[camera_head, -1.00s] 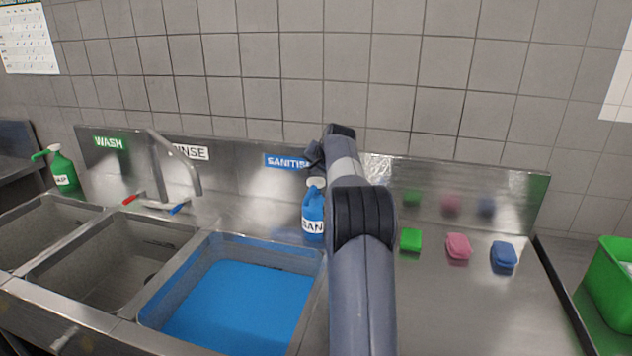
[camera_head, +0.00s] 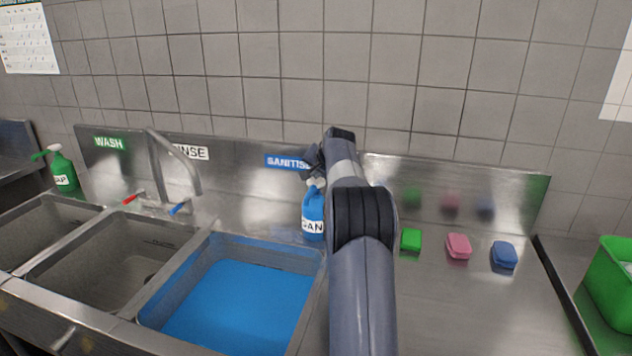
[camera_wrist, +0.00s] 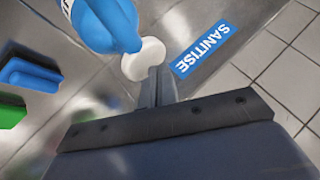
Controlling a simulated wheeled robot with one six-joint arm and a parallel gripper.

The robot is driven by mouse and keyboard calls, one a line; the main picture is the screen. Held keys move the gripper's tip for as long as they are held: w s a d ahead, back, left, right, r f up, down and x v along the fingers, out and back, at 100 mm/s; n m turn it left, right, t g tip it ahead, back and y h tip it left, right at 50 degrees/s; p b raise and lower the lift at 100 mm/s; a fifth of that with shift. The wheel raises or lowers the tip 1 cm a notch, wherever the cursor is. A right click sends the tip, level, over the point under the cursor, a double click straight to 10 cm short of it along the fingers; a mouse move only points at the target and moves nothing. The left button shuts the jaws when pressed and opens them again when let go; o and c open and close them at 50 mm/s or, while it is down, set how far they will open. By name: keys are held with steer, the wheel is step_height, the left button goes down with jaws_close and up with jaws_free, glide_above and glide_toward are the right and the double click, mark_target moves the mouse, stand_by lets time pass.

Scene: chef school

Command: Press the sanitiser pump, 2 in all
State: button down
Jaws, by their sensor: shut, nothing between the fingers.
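The blue sanitiser bottle (camera_head: 313,211) stands upright behind the right side of the blue-filled sink, partly hidden by my arm. Its pale pump head (camera_head: 316,183) is at the top. In the wrist view the blue bottle (camera_wrist: 104,22) is at the top, with its round white pump head (camera_wrist: 142,60) at the fingertips. My gripper (camera_wrist: 158,78) is shut and empty, its tips overlapping the pump head's edge. I cannot tell whether they touch it. In the head view my gripper (camera_head: 312,162) is just above the pump, mostly hidden behind my wrist.
The sanitise sign (camera_head: 286,161) is on the steel splashback behind the bottle. The blue-filled sink (camera_head: 318,262) lies front left. A green soap bottle (camera_head: 64,172) stands far left. A tap (camera_head: 180,165) rises behind the sinks.

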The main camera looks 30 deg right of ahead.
mark_target(317, 182)
steer(key=shift+f+b, duration=0.5)
steer(key=shift+f, duration=0.55)
stand_by(0.7)
steer(key=shift+r+p, duration=1.35)
steer(key=shift+r, duration=0.1)
step_height(317, 182, up, 5)
steer(key=p, duration=0.5)
steer(key=shift+r, duration=0.15)
